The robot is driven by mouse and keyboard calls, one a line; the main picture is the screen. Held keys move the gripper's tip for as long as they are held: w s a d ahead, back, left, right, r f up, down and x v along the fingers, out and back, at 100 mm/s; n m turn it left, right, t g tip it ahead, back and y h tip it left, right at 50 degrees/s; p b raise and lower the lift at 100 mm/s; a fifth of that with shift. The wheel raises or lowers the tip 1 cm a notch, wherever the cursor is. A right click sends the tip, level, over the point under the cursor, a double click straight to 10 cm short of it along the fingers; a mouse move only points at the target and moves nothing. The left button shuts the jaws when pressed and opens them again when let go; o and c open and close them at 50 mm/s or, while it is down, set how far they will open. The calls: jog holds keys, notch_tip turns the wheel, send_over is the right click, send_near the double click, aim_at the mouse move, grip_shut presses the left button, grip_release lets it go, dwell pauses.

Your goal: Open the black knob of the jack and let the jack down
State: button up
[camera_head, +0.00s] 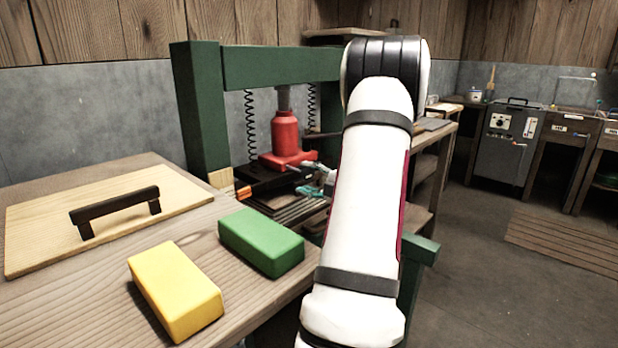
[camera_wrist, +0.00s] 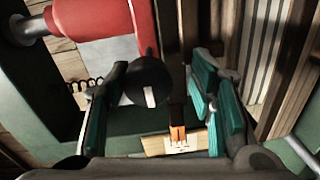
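The red jack (camera_head: 285,133) stands upright on a black plate (camera_head: 268,180) inside the green press frame (camera_head: 283,66). Its red body (camera_wrist: 95,18) also shows at the top of the wrist view. The round black knob (camera_wrist: 148,84) with a white mark is on a short dark stem beside the jack. My gripper (camera_wrist: 160,78) is open, with teal-padded fingers on either side of the knob. The left finger is close to the knob's edge; a gap shows on the right. In the head view my gripper (camera_head: 318,186) is in front of the jack's base, and the knob cannot be made out.
Coil springs (camera_head: 250,125) hang from the frame. A wooden table at the left holds a board with a black handle (camera_head: 115,208), a green block (camera_head: 261,241) and a yellow block (camera_head: 175,290). An orange-tipped piece (camera_wrist: 178,135) shows low between my fingers. The floor at right is open.

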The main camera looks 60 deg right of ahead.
jog(key=shift+s+f, duration=0.15)
jog(key=shift+s, duration=0.45)
jog(key=v, duration=1.1)
jog(key=shift+a+r, duration=0.1)
jog(key=shift+r, duration=0.2)
jog(key=shift+w, duration=0.1)
